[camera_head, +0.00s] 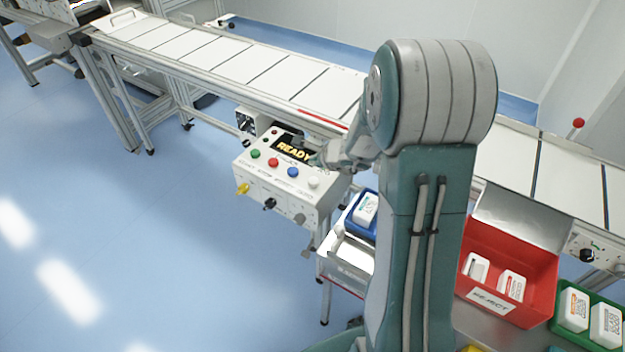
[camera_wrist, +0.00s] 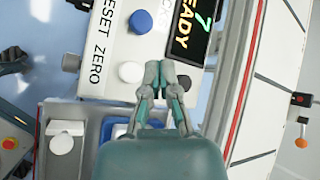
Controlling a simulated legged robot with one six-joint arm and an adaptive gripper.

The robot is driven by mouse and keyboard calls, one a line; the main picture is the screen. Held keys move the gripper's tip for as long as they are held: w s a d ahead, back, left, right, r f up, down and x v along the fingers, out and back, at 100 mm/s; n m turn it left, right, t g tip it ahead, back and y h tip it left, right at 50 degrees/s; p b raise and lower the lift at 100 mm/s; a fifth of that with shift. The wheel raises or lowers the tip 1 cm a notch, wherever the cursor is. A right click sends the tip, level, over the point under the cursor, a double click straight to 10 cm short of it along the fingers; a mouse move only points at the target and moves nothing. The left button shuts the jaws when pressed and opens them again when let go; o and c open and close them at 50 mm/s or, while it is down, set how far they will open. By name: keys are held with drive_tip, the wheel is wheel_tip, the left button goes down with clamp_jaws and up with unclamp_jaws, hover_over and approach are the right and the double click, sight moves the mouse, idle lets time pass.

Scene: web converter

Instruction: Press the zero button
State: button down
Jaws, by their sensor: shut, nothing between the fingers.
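The control box (camera_head: 262,182) has a sloped top with green, red, blue and white buttons in a row. The white button (camera_head: 313,182) is at the right end; in the wrist view the white button (camera_wrist: 130,72) lies beside the word ZERO. The blue button (camera_wrist: 140,21) lies beside RESET. My gripper (camera_wrist: 160,70) is shut and empty, its tips just right of the white button in the wrist view. I cannot tell its height above the panel. In the head view my gripper (camera_head: 318,160) is between the white button and the display.
The display (camera_head: 294,149) reads READY. The conveyor (camera_head: 240,59) runs behind the box. A yellow knob (camera_head: 242,188) and a black knob (camera_head: 269,204) are on its front. A blue tray (camera_head: 362,227) and a red REJECT bin (camera_head: 530,262) stand to the right.

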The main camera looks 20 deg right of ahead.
sight(312, 177)
drive_tip(key=f, duration=0.3)
drive_tip(key=shift+d+f, duration=0.15)
drive_tip(key=shift+d, duration=0.05)
drive_tip(key=shift+a+f, duration=0.1)
drive_tip(key=shift+f, duration=0.5)
drive_tip(key=shift+f, duration=0.1)
idle(0.7)
drive_tip(key=shift+f, duration=0.25)
drive_tip(key=shift+f, duration=0.6)
idle(1.1)
drive_tip(key=shift+r, duration=1.05)
drive_tip(key=shift+r, duration=2.5)
